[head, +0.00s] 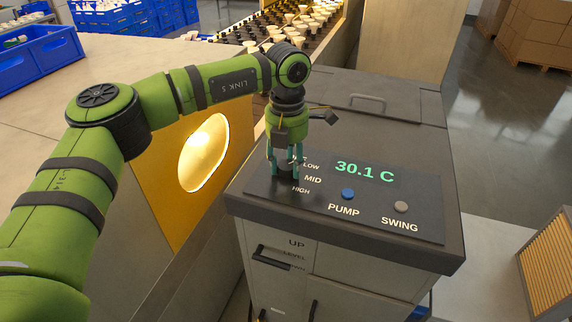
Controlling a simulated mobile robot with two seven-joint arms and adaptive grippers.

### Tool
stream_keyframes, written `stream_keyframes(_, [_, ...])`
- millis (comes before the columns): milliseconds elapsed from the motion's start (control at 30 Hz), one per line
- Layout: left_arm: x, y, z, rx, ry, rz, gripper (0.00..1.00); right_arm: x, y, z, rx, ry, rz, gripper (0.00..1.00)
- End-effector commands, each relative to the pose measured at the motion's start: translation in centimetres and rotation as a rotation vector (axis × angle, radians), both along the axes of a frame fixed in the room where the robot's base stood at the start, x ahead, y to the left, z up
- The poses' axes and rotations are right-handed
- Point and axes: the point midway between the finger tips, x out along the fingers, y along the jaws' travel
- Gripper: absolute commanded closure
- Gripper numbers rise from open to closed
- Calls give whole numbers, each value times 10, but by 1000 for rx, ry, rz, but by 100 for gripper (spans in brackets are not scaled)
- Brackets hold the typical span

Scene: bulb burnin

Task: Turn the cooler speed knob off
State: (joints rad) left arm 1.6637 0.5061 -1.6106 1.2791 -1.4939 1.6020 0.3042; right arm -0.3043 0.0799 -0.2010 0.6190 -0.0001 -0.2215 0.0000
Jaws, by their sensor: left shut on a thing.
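The cooler (400,115) is a grey cabinet with a dark top and a black control panel (415,225). The speed knob (286,170) is a dark round knob at the panel's left end, beside the labels LOW, MID and HIGH. My left gripper (286,168) points down from above and is shut on the knob. The fingers hide much of the knob, and its pointer cannot be made out. Any OFF label is hidden behind the gripper. My right gripper is not in view.
The panel also has a blue PUMP button (348,194), a grey SWING button (401,206) and a green display (365,172) reading 30.1 C. A lit yellow opening (204,152) is left of the cooler. Racks of bulbs (300,20) and blue crates (40,55) stand behind.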

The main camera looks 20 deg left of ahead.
Motion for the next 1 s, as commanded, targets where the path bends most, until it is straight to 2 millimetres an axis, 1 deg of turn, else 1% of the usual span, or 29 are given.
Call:
stream_keyframes(33, [2,-2,-2,-8,-8,35,91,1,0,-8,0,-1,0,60])
stream_keyframes(400, [3,-1,-1,-8,-10,350,91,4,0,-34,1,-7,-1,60])
stream_keyframes(700, [3,0,1,-10,-10,546,91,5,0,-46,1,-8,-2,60])
stream_keyframes(1000, [3,1,3,-11,-11,637,91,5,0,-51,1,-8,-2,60])
